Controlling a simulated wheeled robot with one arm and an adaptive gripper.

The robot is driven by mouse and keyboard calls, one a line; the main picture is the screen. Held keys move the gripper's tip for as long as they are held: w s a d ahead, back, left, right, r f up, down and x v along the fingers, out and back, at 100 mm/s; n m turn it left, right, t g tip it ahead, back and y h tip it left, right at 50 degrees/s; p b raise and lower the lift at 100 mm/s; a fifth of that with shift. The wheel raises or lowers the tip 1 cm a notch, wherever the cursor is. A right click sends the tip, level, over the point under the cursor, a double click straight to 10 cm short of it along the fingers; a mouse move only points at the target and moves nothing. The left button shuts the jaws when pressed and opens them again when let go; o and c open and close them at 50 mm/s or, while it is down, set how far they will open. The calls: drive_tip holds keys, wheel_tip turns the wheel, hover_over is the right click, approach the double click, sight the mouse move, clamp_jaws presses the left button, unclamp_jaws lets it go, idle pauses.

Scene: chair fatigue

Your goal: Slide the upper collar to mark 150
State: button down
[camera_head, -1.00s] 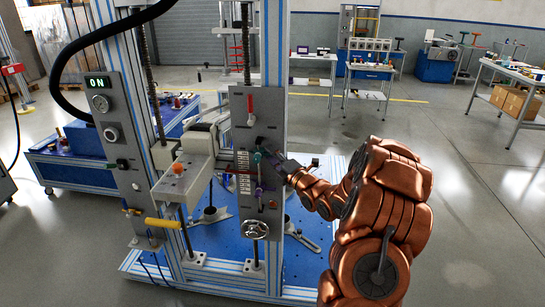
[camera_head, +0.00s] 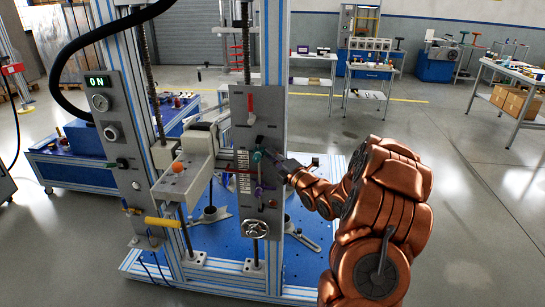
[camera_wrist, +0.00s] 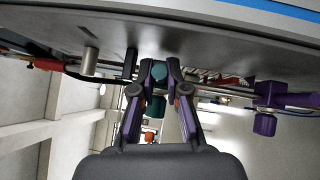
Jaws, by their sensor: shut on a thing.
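The upper collar is teal (camera_head: 257,156) and sits on the upright grey panel beside a white marked scale (camera_head: 243,174). My gripper (camera_head: 268,158) reaches in from the right at the collar's height. In the wrist view my gripper (camera_wrist: 159,76) is closed, with the teal collar (camera_wrist: 159,70) between its fingertips. A second teal part (camera_wrist: 155,106) shows beyond the fingers. The purple lower collar (camera_head: 258,191) is below on the panel, and to the right in the wrist view (camera_wrist: 265,112), apart from my fingers. The scale's numbers are too small to read.
A red lever (camera_head: 250,106) is above on the panel and a handwheel (camera_head: 256,229) below. A metal post (camera_wrist: 90,60) stands close left of my fingers in the wrist view. The frame's blue base plate (camera_head: 290,262) lies underneath. The floor at right is open.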

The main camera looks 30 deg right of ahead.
wheel_tip(320, 180, down, 3)
drive_tip(key=b, duration=0.4)
drive_tip(key=c, duration=1.2)
unclamp_jaws()
drive_tip(key=shift+s, duration=0.1)
drive_tip(key=shift+s+d+f, duration=0.15)
drive_tip(key=shift+s+f, duration=0.1)
drive_tip(key=shift+s, duration=1.7)
drive_tip(key=shift+s+d+f, duration=0.2)
drive_tip(key=shift+s+f, duration=0.05)
drive_tip(key=shift+s, duration=1.65)
drive_tip(key=shift+s+d+f, duration=0.15)
drive_tip(key=shift+s+f, duration=0.1)
drive_tip(key=shift+s, duration=1.7)
